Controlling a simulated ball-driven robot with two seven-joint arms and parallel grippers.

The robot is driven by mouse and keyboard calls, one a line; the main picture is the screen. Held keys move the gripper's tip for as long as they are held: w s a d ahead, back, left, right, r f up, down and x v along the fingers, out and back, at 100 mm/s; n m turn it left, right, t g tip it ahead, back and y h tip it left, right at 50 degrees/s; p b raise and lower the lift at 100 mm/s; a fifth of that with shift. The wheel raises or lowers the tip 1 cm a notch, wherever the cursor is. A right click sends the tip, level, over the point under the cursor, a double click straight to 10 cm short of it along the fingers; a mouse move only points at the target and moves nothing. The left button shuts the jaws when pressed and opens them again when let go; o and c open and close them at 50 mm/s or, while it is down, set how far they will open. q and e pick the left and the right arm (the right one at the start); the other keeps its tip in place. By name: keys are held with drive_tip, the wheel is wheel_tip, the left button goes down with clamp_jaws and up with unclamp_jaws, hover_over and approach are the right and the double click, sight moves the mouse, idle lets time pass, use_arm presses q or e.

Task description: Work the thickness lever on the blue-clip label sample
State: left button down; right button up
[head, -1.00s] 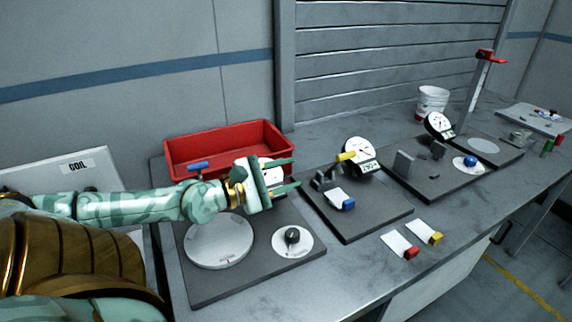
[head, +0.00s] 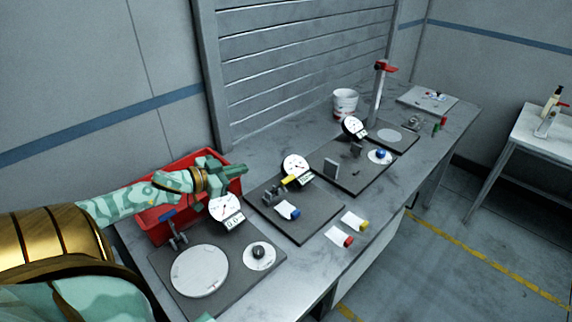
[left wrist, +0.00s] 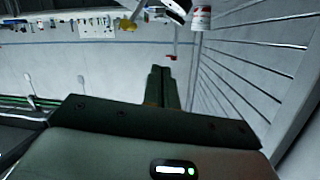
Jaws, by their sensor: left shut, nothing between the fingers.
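The blue-clip label sample (head: 286,208) is a white label with a blue clip at its front end. It sits at the thickness gauge on the second dark plate in the head view. The gauge has a round white dial (head: 294,166) and a lever with a yellow handle (head: 290,181). My left gripper (head: 238,170) is shut and empty, above the red bin and to the left of the gauge, apart from the lever. Its shut fingers (left wrist: 158,85) also show in the left wrist view. My right gripper is not in view.
A red bin (head: 150,222) stands behind the first plate, which carries a white disc (head: 200,270) and a black knob (head: 258,251). Red-clip (head: 340,236) and yellow-clip (head: 356,222) labels lie on the bench front. A blue-knobbed device (head: 381,154) stands farther right.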

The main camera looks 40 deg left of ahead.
sight(288, 179)
use_arm(q)
drive_tip(key=w+d+f+n+b, duration=0.1)
drive_tip(key=w+d+f+n, duration=0.1)
drive_tip(key=w+d+n, duration=0.1)
drive_tip(key=w+d+f+n+h+b, duration=0.1)
drive_tip(key=w+d+f+n, duration=0.1)
drive_tip(key=w+n, duration=0.4)
drive_tip(key=shift+d+f+n+b, duration=0.3)
drive_tip(key=shift+d+n, duration=0.2)
drive_tip(key=shift+n, duration=0.2)
drive_tip(key=shift+w, duration=0.1)
